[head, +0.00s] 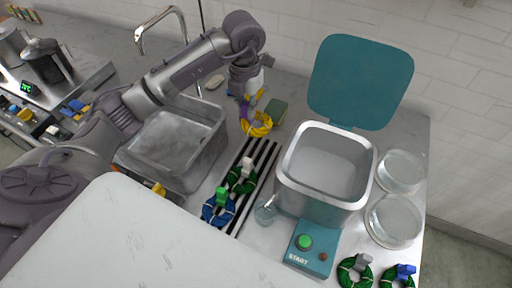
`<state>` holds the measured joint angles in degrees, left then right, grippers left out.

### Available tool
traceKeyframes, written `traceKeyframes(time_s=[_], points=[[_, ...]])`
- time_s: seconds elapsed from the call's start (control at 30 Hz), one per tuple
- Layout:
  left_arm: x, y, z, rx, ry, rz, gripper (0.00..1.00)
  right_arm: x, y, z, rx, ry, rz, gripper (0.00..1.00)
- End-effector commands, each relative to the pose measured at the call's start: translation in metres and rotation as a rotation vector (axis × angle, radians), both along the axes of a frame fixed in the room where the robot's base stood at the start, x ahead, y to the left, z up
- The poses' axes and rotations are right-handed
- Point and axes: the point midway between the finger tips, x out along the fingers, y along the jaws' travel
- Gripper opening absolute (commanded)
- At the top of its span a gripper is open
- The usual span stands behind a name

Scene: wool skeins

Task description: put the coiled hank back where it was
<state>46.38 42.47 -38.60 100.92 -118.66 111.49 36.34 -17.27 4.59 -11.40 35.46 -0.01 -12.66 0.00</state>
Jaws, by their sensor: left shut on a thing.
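My left gripper (249,94) is shut on a yellow coiled hank (260,129), which hangs below its fingers at the far end of a rack of black slats (269,158). The fingers partly hide the top of the hank. I cannot tell whether the hank touches the surface. Lower on the rack lie a green hank with a white tag (240,178) and a blue hank with a green tag (216,210). My right gripper is not in view.
A grey sink (205,150) lies left of the rack. Right of it stands an open steel vat (285,190) with a raised teal lid (360,80) and a START panel (312,262). Two green hanks (345,273) (388,283) lie front right.

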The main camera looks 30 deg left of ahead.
Motion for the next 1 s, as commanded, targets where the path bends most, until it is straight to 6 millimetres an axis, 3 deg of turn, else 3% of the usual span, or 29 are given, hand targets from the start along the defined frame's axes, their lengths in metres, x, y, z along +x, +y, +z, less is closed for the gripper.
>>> traceKeyframes(time_s=[0.17,0.4,0.8,1.0], points=[[0.0,0.003,-0.016,-0.001,0.004,0.099,0.0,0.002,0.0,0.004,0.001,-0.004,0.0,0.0],[-0.001,0.003,-0.057,-0.001,0.003,0.1,0.0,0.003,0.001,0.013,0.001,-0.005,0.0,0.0],[0.0,0.003,-0.1,-0.002,0.002,0.097,0.0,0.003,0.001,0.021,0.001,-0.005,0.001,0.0],[0.0,0.004,-0.104,0.0,-0.001,0.096,0.0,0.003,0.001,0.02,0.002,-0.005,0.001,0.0]])
